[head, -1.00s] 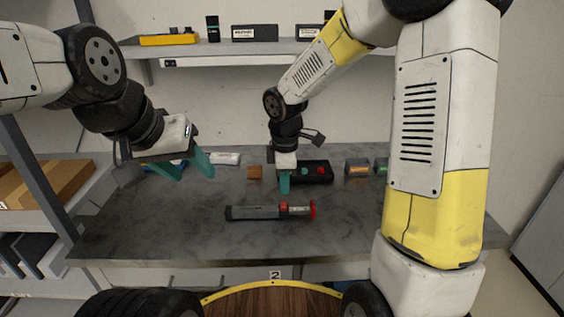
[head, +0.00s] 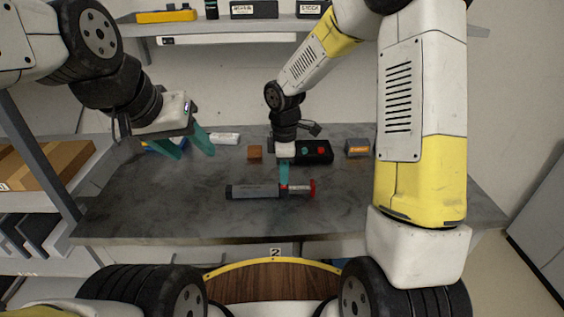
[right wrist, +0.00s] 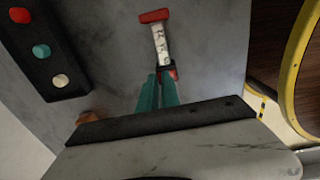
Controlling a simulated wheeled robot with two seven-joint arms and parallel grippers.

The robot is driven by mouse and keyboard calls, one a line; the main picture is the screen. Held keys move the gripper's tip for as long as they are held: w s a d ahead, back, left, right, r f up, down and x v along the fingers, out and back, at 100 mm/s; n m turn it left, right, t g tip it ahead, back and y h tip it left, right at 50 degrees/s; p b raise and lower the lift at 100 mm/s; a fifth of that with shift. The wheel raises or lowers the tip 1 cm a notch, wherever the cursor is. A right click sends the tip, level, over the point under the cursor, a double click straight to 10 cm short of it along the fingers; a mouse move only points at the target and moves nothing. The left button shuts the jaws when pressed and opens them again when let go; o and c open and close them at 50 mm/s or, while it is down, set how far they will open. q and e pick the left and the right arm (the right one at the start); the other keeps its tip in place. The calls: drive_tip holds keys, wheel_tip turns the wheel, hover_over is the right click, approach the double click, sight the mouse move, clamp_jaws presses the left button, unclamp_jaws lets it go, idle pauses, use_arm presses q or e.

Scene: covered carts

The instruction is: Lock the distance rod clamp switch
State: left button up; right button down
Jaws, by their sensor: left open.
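The distance rod lies flat on the grey table, with a grey cylinder body (head: 255,191), a pale labelled rod section (right wrist: 160,42) and a red end cap (head: 312,189). The red clamp switch (right wrist: 171,70) sits between body and rod, partly hidden by my fingertips. My right gripper (head: 284,184) points down over the rod at the clamp. In the right wrist view its teal fingers (right wrist: 158,78) are together, with tips beside the red switch; contact cannot be told. My left gripper (head: 197,154) is open and empty, above the table's left part.
A black box with coloured buttons (head: 314,152), an orange-brown block (head: 255,152), a grey-orange block (head: 357,148) and a white item (head: 224,139) stand at the back. A shelf (head: 250,38) hangs behind. The table front (head: 180,222) is clear.

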drive_tip(key=shift+s+d+f, duration=0.1)
drive_tip(key=shift+s+f, duration=0.05)
drive_tip(key=shift+f, duration=0.35)
use_arm(q)
drive_tip(key=shift+w, duration=0.1)
use_arm(e)
drive_tip(key=shift+s, duration=0.75)
drive_tip(key=r, duration=0.3)
drive_tip(key=w+r, duration=0.1)
drive_tip(key=r, duration=0.2)
drive_tip(key=shift+w+d+r, duration=0.1)
drive_tip(key=shift+w+r, duration=0.05)
drive_tip(key=shift+r, duration=0.25)
use_arm(q)
drive_tip(key=shift+w+d, duration=0.25)
drive_tip(key=shift+d, duration=0.25)
drive_tip(key=shift+w+d, duration=0.2)
drive_tip(key=shift+d, duration=0.25)
use_arm(e)
wheel_tip(320, 180, up, 8)
drive_tip(key=shift+a+r, duration=0.15)
drive_tip(key=shift+a, duration=0.05)
